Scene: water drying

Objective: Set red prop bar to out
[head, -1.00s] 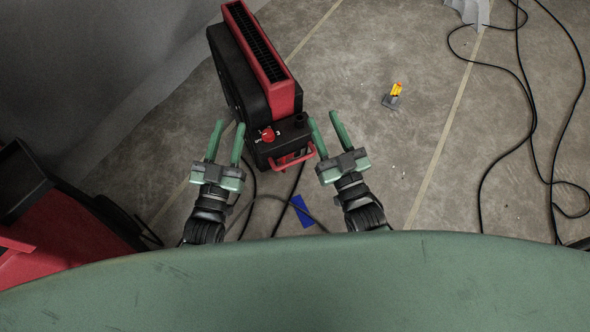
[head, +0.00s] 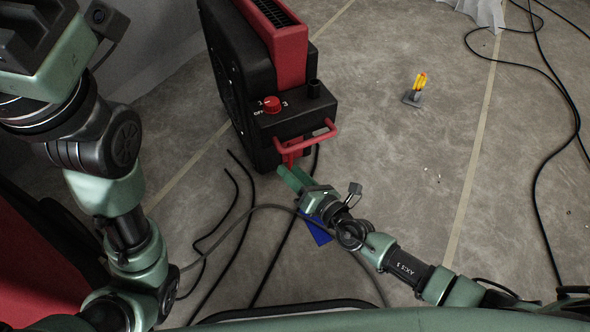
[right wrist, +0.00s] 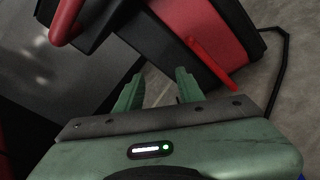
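The black and red blower (head: 262,75) stands upright at the upper middle of the head view. A red tube handle (head: 318,137) juts from its front. The right wrist view shows a thin bright red bar (right wrist: 212,66), which looks like the prop bar, lying along the blower's red side (right wrist: 190,35). My right gripper (head: 284,176) is just below the handle in the head view. In the right wrist view its two fingers (right wrist: 158,80) are apart with nothing between them, left of the thin bar. My left gripper's body (head: 45,60) is raised at the upper left; its fingers are hidden.
A red knob (head: 272,104) sits on the blower's top panel. Dark cables (head: 225,240) lie on the floor below it. A blue piece (head: 318,232) lies near my right gripper. A yellow and grey item (head: 417,88) stands to the right, with open floor around it.

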